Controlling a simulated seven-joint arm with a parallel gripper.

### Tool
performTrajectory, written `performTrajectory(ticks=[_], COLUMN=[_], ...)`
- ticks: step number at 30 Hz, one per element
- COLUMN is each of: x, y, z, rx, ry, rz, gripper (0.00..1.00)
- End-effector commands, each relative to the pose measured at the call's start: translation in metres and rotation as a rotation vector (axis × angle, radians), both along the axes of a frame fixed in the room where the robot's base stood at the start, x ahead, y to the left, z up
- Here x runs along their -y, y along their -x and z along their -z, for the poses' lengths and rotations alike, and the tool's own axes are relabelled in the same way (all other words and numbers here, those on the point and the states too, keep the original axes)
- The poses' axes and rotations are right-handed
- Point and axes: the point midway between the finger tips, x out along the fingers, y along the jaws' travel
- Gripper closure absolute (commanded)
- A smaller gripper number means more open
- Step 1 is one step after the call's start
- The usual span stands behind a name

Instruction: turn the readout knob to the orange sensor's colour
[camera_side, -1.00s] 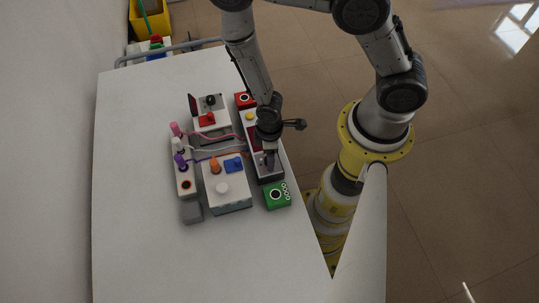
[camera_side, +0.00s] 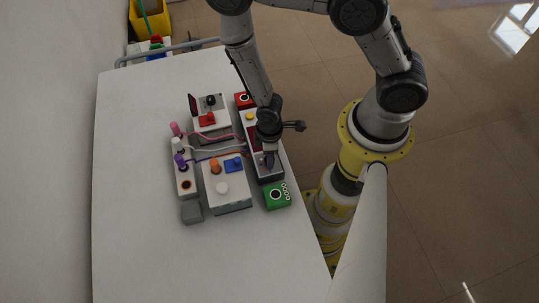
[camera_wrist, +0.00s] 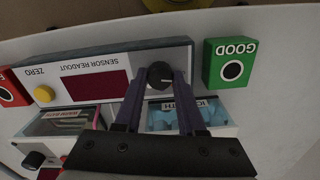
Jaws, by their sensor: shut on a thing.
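The sensor readout box (camera_wrist: 97,70) is pale with a dark red display, and it also shows in the side view (camera_side: 250,128). Its black round knob (camera_wrist: 160,74) has a light pointer mark and sits at the end near the green box. My gripper (camera_wrist: 160,82) is shut on the knob, one purple finger on each side. It also shows over that end of the readout in the side view (camera_side: 269,160). The display shows no legible reading, and the colour marks around the knob cannot be made out.
The green GOOD box (camera_wrist: 230,63) stands close beside the knob. A red box (camera_side: 241,99) and the yellow ZERO button (camera_wrist: 44,94) are at the other end. A rack (camera_side: 184,188) holds pink, white and purple plugs. The table's left and front are clear.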

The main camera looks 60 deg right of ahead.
Motion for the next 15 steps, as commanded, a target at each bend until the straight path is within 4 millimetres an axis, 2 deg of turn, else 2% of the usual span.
performTrajectory(ticks=[8, 15], x=[-0.0001, -0.0001], y=[0.0003, 0.0004], z=[-0.0003, -0.0005], rx=[0.0, -0.001], ry=[0.0, 0.001], rz=[0.078, 0.249], gripper=[1.0, 1.0])
